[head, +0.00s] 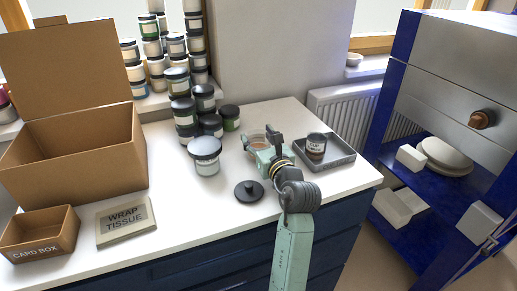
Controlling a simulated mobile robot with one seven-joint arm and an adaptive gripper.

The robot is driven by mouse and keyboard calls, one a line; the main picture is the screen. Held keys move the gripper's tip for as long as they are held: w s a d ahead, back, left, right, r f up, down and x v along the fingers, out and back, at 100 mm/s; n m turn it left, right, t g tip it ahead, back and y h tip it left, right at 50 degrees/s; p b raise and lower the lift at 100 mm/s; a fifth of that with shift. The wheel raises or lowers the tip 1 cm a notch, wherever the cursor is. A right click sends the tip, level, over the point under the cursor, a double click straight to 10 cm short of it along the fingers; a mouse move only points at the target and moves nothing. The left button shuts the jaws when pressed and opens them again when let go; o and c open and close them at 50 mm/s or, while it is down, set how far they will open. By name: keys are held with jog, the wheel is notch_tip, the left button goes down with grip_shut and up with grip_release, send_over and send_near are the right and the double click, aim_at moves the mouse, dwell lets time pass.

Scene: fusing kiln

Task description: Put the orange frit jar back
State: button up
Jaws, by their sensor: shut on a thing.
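A pale, open-topped jar with an orange-pink tint (257,138) shows just behind my gripper (261,143), over the white worktop; it appears to be the orange frit jar. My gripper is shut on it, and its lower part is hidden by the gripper. I cannot tell whether it touches the worktop. A loose black lid with a knob (249,191) lies on the worktop in front of my gripper.
A grey tray (342,163) holds a labelled cup (316,147), close to my gripper's right. Several lidded jars (207,160) stand to the left, with stacked jars (176,45) behind. Left are a cardboard box (80,155), card box (40,238) and wrap tissue (125,221).

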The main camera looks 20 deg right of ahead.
jog(key=shift+f, duration=0.25)
jog(key=shift+f, duration=0.1)
jog(key=o, duration=1.3)
jog(key=shift+f, duration=0.1)
jog(key=shift+r, duration=0.25)
jog(key=s+b, duration=0.1)
jog(key=s, duration=1.1)
jog(key=shift+d+f+b, duration=0.1)
jog(key=shift+d+b, duration=0.1)
jog(key=shift+b, duration=0.15)
